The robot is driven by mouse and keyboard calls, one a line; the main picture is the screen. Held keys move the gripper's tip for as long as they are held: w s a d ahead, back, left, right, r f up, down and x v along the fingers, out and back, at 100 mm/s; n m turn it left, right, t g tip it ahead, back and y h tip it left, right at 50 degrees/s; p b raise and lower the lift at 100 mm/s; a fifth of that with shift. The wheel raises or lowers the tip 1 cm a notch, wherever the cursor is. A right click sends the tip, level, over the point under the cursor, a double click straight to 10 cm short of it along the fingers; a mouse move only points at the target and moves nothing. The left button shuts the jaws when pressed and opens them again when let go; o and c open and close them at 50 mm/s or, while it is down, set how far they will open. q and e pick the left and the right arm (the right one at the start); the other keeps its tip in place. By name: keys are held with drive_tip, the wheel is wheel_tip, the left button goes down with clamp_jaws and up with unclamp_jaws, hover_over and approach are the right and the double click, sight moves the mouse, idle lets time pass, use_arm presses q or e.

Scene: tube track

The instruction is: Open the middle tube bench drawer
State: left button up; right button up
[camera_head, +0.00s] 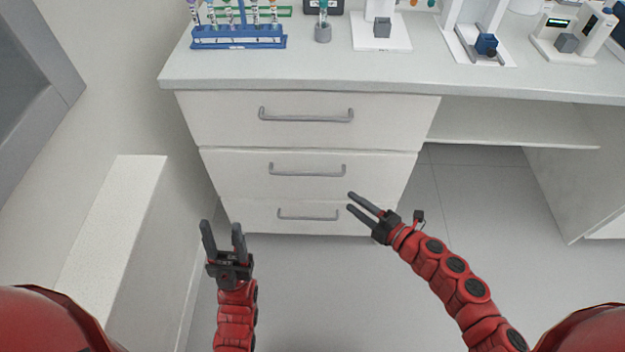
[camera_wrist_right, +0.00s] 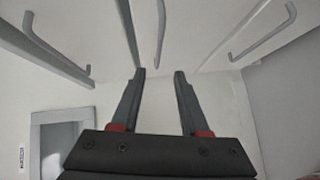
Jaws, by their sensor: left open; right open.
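The white bench has a stack of three drawers with grey bar handles. The middle drawer (camera_head: 230,172) is shut, and its handle (camera_head: 307,173) runs across its front. My right gripper (camera_head: 350,202) is open and empty, in front of the drawers to the right of the handles. In the right wrist view, my right gripper (camera_wrist_right: 162,75) has its fingers apart with nothing between them, and the handles show beyond the tips. My left gripper (camera_head: 222,224) is open and empty, at the lower left of the drawers and apart from the handles.
The top drawer (camera_head: 220,118) and bottom drawer (camera_head: 245,215) are shut. A blue tube rack (camera_head: 238,42) and several devices stand on the bench top (camera_head: 330,68). A white block (camera_head: 115,210) stands at the left. An open space lies under the bench at the right.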

sight(313, 173)
drive_tip(key=b+x, duration=0.1)
drive_tip(key=x, duration=1.5)
drive_tip(key=shift+a, duration=0.3)
clamp_jaws()
idle(0.5)
